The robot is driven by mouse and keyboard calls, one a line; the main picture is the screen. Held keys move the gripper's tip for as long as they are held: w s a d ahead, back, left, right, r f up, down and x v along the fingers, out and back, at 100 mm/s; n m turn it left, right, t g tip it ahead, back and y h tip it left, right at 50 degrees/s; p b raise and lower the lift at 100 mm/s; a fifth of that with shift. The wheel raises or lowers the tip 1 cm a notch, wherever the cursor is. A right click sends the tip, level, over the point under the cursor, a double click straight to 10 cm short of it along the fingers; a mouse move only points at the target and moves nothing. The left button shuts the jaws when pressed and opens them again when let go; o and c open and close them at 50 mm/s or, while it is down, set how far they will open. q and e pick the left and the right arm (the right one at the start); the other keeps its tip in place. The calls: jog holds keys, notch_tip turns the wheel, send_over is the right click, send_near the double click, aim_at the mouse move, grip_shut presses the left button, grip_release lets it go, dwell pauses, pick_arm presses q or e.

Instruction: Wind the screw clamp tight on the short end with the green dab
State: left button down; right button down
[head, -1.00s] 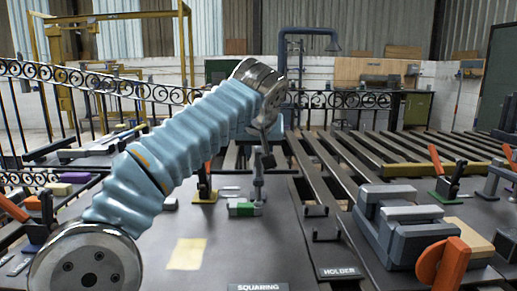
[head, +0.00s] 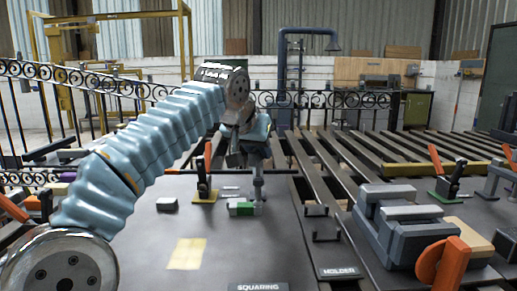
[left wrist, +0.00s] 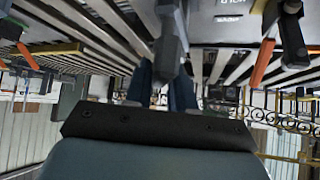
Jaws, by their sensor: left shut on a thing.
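The grey screw clamp (head: 258,188) stands upright on the dark bench, at the short block end with the green dab (head: 244,209). My left gripper (head: 257,160) is over the clamp and shut on its top. My own wrist and fingers hide the clamp's handle in the head view. In the left wrist view, my two blue-grey fingers (left wrist: 162,88) close about a grey upright part of the screw clamp (left wrist: 170,40). Whether the clamp's lower end presses on the piece is too small to tell. My right gripper is not in view.
An orange-handled toggle clamp (head: 206,180) stands just left of the screw clamp. A small dark block (head: 167,205) and a yellow square (head: 187,253) lie on the bench.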

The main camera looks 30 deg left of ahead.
pick_arm(q)
jog(key=c, duration=1)
grip_release()
jog(key=shift+c, duration=0.2)
jog(key=v, duration=1.4)
jog(key=shift+w, duration=0.1)
